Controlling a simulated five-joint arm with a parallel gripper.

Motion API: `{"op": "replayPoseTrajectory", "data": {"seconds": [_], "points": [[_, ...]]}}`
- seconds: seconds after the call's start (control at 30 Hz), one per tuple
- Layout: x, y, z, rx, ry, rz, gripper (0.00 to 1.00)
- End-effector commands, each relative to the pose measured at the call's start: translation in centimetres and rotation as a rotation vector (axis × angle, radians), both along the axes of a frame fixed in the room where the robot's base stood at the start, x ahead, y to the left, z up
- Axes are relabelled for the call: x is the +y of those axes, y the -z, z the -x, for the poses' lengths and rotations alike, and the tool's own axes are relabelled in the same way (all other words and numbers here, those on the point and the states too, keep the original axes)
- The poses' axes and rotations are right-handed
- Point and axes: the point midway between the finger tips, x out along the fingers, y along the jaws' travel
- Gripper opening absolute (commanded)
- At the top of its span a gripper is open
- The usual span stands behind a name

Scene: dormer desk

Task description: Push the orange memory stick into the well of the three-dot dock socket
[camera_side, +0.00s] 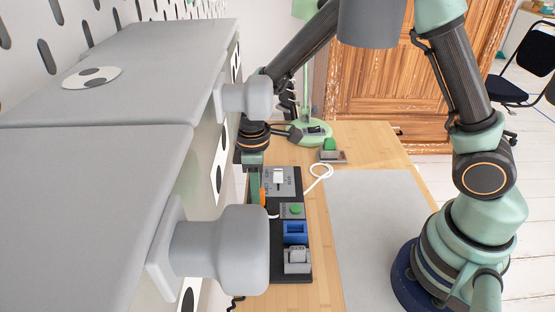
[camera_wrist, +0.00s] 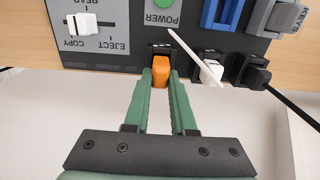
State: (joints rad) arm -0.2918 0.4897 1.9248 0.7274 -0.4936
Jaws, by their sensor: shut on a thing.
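The orange memory stick (camera_wrist: 160,72) is held between the two green fingers of my gripper (camera_wrist: 160,78), which is shut on it. In the wrist view its far end is at a dark socket opening (camera_wrist: 160,50) in the edge of the black dock (camera_wrist: 110,56). I cannot tell how far, if at all, it is inside. No three-dot mark can be made out. In the side view the stick (camera_side: 262,196) shows as a small orange patch at the dock's left edge, partly hidden by my gripper.
A white plug (camera_wrist: 211,72) and a black plug (camera_wrist: 256,77) sit right of the stick. The dock bears a COPY/EJECT slider (camera_wrist: 82,25), green POWER button (camera_side: 296,209), blue block (camera_side: 295,230) and grey KEYS part (camera_side: 296,258). Grey cabinets (camera_side: 100,200) overhang the left; the grey mat (camera_side: 370,230) is clear.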

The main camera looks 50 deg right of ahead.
Motion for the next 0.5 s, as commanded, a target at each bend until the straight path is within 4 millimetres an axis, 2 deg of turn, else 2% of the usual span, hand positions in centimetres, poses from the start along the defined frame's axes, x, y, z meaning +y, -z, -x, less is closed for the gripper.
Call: {"op": "replayPoseTrajectory", "data": {"seconds": [0.5], "points": [[0.0,1.2,0.0,0.0,0.0,0.0,0.0]]}}
